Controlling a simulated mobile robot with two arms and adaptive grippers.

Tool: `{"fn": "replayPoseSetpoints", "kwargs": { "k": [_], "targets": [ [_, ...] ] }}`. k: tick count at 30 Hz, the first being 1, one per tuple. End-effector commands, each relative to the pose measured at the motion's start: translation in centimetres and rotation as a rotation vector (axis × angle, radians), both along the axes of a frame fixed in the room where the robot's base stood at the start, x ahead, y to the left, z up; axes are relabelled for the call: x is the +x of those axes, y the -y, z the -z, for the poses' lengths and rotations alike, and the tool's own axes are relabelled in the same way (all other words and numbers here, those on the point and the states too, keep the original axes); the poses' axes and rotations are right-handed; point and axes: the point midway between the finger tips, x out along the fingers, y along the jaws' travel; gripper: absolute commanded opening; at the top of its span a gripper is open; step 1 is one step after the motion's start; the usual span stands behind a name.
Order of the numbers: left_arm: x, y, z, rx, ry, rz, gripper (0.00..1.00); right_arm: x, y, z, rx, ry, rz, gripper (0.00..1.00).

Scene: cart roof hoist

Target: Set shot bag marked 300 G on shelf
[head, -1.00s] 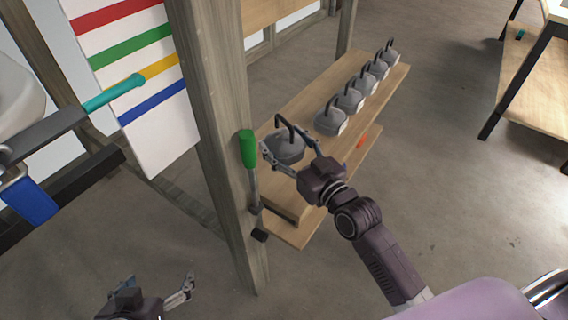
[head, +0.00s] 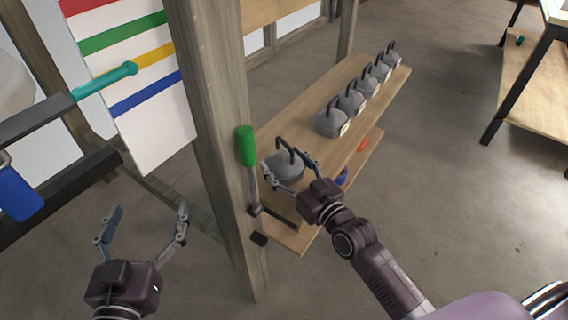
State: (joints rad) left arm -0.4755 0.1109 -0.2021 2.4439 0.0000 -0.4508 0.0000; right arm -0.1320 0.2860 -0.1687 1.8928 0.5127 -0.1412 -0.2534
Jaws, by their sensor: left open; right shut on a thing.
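My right gripper (head: 286,172) is shut on a grey shot bag (head: 284,167) with a dark loop handle, at the near end of the upper wooden shelf (head: 300,107). I cannot tell whether the bag rests on the board or hangs just above it. No marking on it is readable. Several similar grey bags (head: 331,122) stand in a row further back on the same shelf. My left gripper (head: 147,214) is open and empty at the lower left, apart from the shelf.
A wooden post (head: 212,130) with a green-handled lever (head: 247,147) stands just left of the held bag. A lower board (head: 291,238) carries a blue thing (head: 342,177) and an orange thing (head: 363,143). A colour-striped board (head: 150,115) is at left. Open floor lies at right.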

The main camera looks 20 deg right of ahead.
Motion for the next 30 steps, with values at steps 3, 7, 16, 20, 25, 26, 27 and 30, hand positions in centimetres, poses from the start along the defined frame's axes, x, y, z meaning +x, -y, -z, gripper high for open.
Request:
{"fn": "replayPoseSetpoints", "kwargs": {
  "k": [3,7,16,20,25,26,27,30],
  "targets": [
    [0.02,0.04,-0.16,-0.001,0.005,0.000,0.85,0.02,0.00,-0.14,0.001,0.004,0.000,0.31],
    [0.01,0.02,-0.14,-0.001,0.004,0.000,0.85,0.02,0.00,-0.16,0.001,0.004,0.000,0.31],
    [0.06,0.09,-0.58,-0.007,0.023,0.001,0.85,0.01,-0.01,0.21,0.000,0.000,0.000,0.79],
    [0.06,0.10,-0.58,-0.007,0.023,0.002,0.85,0.01,-0.01,0.20,0.000,0.000,0.000,0.82],
    [0.05,0.11,-0.55,-0.006,0.022,0.002,0.85,0.01,-0.01,0.16,0.000,0.000,0.000,0.82],
    [0.05,0.11,-0.55,-0.006,0.021,0.002,0.85,0.01,-0.01,0.12,0.000,0.001,0.000,0.82],
    [0.04,0.10,-0.51,-0.005,0.017,0.002,0.85,0.01,0.00,0.02,0.000,0.001,0.000,0.82],
    [-0.04,-0.07,0.32,0.005,-0.020,-0.001,0.85,-0.59,0.18,-0.02,-0.002,-0.002,0.000,0.82]
  ]
}}
